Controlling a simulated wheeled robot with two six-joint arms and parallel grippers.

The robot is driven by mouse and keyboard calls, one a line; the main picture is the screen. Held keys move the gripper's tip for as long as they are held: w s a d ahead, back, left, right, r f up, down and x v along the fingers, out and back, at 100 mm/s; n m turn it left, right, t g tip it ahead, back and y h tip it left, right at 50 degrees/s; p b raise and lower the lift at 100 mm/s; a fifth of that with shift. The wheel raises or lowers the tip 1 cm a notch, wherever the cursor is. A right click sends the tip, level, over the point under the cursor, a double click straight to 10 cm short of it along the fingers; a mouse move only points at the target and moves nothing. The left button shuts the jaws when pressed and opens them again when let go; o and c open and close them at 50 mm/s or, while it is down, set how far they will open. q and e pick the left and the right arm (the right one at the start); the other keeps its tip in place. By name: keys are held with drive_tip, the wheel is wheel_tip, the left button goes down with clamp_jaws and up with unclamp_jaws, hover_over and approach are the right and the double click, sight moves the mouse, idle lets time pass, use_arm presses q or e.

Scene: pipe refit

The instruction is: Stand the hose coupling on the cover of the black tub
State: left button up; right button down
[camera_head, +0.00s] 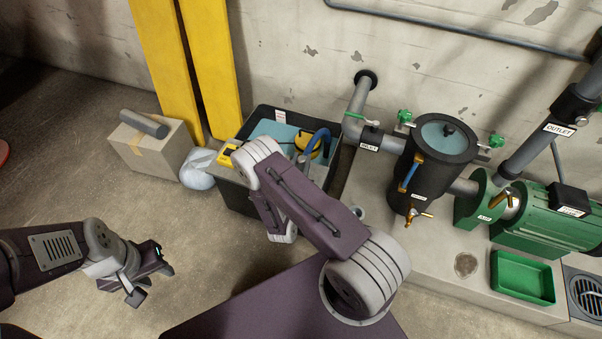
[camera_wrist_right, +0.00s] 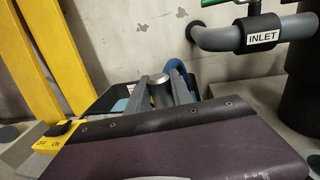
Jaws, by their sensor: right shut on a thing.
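The black open-topped tub (camera_head: 236,198) stands on the floor near the wall, with flat teal surfaces (camera_head: 270,131), a yellow-black item and a blue hose (camera_head: 318,140) inside. My right gripper (camera_wrist_right: 161,90) is shut on a grey metallic cylinder (camera_wrist_right: 160,94), seemingly the hose coupling, in front of the tub's blue hose in the right wrist view. My left gripper (camera_head: 150,278) is open and empty above the floor.
The INLET pipe (camera_head: 362,130) joins the vessel. A green pump (camera_head: 545,215) and green tray (camera_head: 522,277) are at right. Yellow posts (camera_head: 210,60), a cardboard box (camera_head: 150,150) and a pale bag (camera_head: 196,170) are left of the tub. Floor at lower left is clear.

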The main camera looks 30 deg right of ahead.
sight(301, 168)
wheel_tip(301, 168, down, 4)
drive_tip(key=b, duration=0.3)
drive_tip(key=shift+f, duration=0.2)
drive_tip(key=shift+r, duration=0.25)
drive_tip(key=c, duration=1.6)
unclamp_jaws()
drive_tip(key=shift+f, duration=0.15)
drive_tip(key=o, duration=0.5)
drive_tip(key=shift+r, duration=0.25)
drive_tip(key=p+v, duration=0.5)
drive_tip(key=v, duration=0.7)
